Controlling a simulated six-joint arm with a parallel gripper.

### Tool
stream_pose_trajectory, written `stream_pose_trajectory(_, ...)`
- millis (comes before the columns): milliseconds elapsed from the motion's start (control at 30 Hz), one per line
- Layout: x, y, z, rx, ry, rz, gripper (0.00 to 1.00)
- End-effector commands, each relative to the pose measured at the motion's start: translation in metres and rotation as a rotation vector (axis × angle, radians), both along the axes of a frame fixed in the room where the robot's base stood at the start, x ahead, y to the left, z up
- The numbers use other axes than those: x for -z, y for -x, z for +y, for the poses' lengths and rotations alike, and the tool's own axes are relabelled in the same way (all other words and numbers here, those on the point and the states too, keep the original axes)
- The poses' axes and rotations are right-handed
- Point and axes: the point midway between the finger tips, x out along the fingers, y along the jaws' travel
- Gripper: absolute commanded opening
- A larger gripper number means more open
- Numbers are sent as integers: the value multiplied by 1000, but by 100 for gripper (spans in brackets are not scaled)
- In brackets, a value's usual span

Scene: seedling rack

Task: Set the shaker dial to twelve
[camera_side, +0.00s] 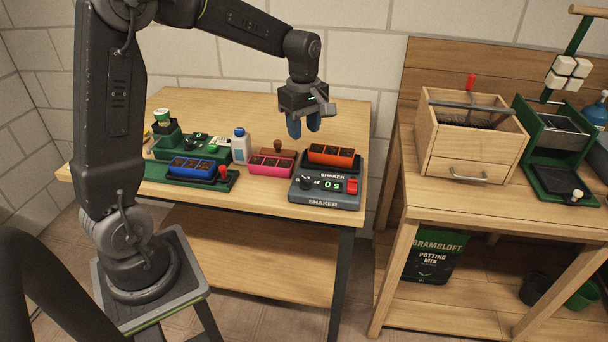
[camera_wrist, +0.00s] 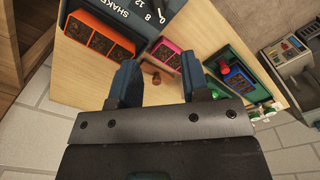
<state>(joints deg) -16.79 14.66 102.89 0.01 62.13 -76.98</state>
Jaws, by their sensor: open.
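The shaker (camera_side: 325,197) is a dark grey box at the front right of the wooden table in the side view. Its black dial (camera_side: 306,183) is on the left of its front panel, beside a display reading "0 s" and a red switch (camera_side: 352,186). An orange seedling tray (camera_side: 331,155) sits on its rear platform. In the wrist view the shaker (camera_wrist: 120,22) is partly cut off at the top, with the numbers 8 and 12 showing; the dial is not clear there. My gripper (camera_side: 303,128) is open and empty, above and behind the shaker; its blue fingers (camera_wrist: 158,85) are apart.
A pink tray (camera_side: 271,166) stands just left of the shaker. A blue tray (camera_side: 192,168) sits on a green device with a red knob (camera_side: 225,172). A white bottle (camera_side: 240,146) and a small brown wooden object (camera_side: 278,147) stand behind. The table's front edge is close to the shaker.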

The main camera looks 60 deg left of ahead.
Motion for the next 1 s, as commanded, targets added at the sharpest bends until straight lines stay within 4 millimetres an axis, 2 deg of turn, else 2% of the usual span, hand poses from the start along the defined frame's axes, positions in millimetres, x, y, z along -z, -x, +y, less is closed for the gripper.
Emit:
stream_pose_trajectory(167,13,-2,2,-27,3,9,43)
stream_pose_trajectory(267,28,-2,2,-25,4,10,43)
stream_pose_trajectory(700,114,-1,1,-22,5,8,43)
stream_pose_trajectory(800,127,-2,1,-21,5,7,43)
stream_pose_trajectory(1000,140,-2,2,-21,5,6,43)
